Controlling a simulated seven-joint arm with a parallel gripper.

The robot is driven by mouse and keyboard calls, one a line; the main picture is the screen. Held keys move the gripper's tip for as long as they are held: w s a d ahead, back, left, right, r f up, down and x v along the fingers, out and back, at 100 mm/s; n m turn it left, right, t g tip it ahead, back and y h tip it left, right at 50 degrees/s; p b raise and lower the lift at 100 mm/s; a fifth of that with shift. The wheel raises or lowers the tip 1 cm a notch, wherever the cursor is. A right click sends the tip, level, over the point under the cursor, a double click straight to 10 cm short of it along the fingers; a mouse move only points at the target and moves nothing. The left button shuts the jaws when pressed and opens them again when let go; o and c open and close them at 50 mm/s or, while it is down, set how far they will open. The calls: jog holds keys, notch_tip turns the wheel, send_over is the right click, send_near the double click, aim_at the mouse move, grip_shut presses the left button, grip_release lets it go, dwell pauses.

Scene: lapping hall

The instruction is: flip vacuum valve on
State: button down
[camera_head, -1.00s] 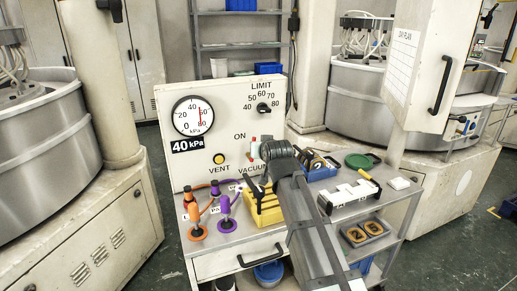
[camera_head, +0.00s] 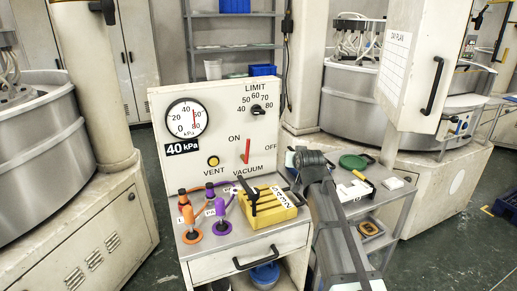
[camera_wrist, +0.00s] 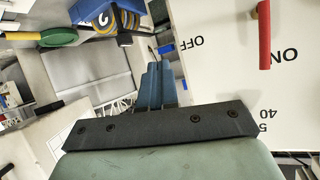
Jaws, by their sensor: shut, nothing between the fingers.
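The vacuum valve lever (camera_head: 246,150) is a red handle on the front of the white panel (camera_head: 215,105). It stands nearly upright, its top beside the ON label and away from the OFF label at right. The lever also shows in the wrist view (camera_wrist: 264,35), near the ON label, in a picture turned upside down. My gripper (camera_wrist: 156,75) is shut and empty, its blue-grey fingers together. In the head view it is to the right of the panel's lever, apart from it, and its fingertips are mostly hidden by my wrist.
A gauge (camera_head: 188,118), a yellow vent button (camera_head: 213,161) and a limit knob (camera_head: 257,110) are on the panel. Orange (camera_head: 189,222) and purple (camera_head: 221,215) handled items and a yellow tray (camera_head: 268,222) stand below on the cart. A green disc (camera_head: 352,161) lies at right.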

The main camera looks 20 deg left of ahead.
jog(key=w+d+f+m+g+y, duration=0.3)
jog(key=w+d+f+m, duration=0.25)
jog(key=w+f, duration=0.35)
jog(key=s+a+r+m+g+y, duration=0.2)
jog(key=s+a+r+g+y, duration=0.2)
jog(key=s+a+r+y, duration=0.4)
jog(key=w+a+r+y, duration=0.1)
jog(key=a, duration=1.1)
jog(key=shift+r+y, duration=0.35)
jog(key=shift+y, duration=0.05)
jog(key=shift+w, duration=0.1)
